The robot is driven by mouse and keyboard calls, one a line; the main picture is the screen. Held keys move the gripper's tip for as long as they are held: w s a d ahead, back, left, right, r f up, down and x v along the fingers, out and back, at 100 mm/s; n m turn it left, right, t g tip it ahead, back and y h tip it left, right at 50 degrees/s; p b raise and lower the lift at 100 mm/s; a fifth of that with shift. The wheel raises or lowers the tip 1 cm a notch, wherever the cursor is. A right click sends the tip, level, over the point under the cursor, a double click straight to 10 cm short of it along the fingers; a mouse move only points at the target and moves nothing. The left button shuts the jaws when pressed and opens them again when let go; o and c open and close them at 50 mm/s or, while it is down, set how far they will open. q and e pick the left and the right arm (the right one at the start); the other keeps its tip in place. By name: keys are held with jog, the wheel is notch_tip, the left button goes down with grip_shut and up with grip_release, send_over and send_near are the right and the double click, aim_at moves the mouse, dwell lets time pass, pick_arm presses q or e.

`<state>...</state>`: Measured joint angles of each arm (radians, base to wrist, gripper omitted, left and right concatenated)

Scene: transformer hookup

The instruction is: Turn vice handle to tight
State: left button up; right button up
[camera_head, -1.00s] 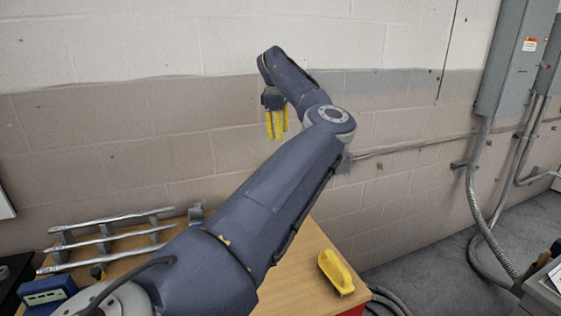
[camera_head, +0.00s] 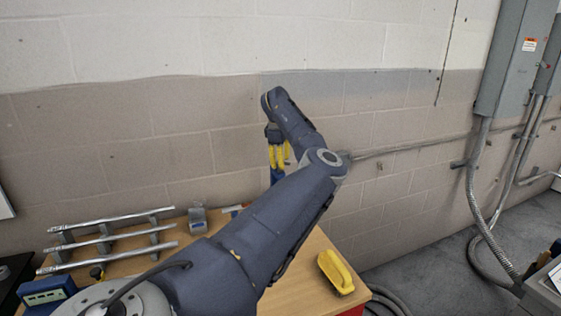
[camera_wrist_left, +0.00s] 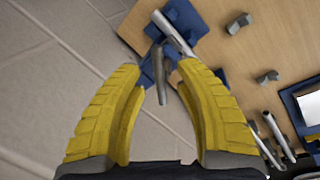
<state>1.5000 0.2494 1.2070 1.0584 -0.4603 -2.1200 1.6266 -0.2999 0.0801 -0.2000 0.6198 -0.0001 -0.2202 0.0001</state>
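The vice (camera_wrist_left: 184,20) is blue with a grey metal screw at the edge of the wooden table. Its grey bar handle (camera_wrist_left: 161,82) shows in the left wrist view, between the two yellow fingers in the picture. In the head view only a bit of the blue vice (camera_head: 277,175) shows below the fingers; my arm hides the rest. My left gripper (camera_head: 279,157) is open above the vice, fingers pointing down; it also shows in the left wrist view (camera_wrist_left: 158,70). I cannot tell whether a finger touches the handle. My right gripper is not in view.
A rack of metal rods (camera_head: 110,240) and a grey block (camera_head: 197,220) are at the back left of the table. A blue meter (camera_head: 48,291) is at front left. A yellow-handled tool (camera_head: 335,272) lies near the right edge. The block wall is close behind.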

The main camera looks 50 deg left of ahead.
pick_arm(q)
jog(key=shift+c, duration=0.4)
grip_shut()
dwell(0.4)
